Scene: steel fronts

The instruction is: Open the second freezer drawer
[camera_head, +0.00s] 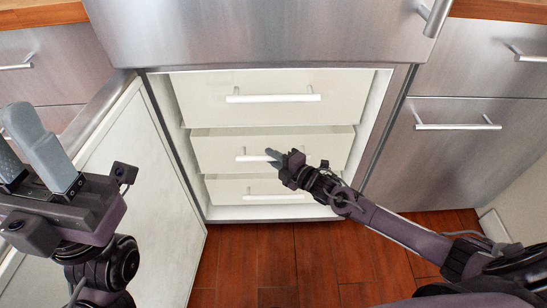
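The open freezer compartment holds three white drawers with bar handles, stacked one above another.
The freezer door (150,190) stands open on the left, below my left gripper. The top drawer (200,98) and the bottom drawer (225,190) look closed. Steel-fronted cabinets (470,150) flank the freezer. The wooden floor (270,260) in front is clear.

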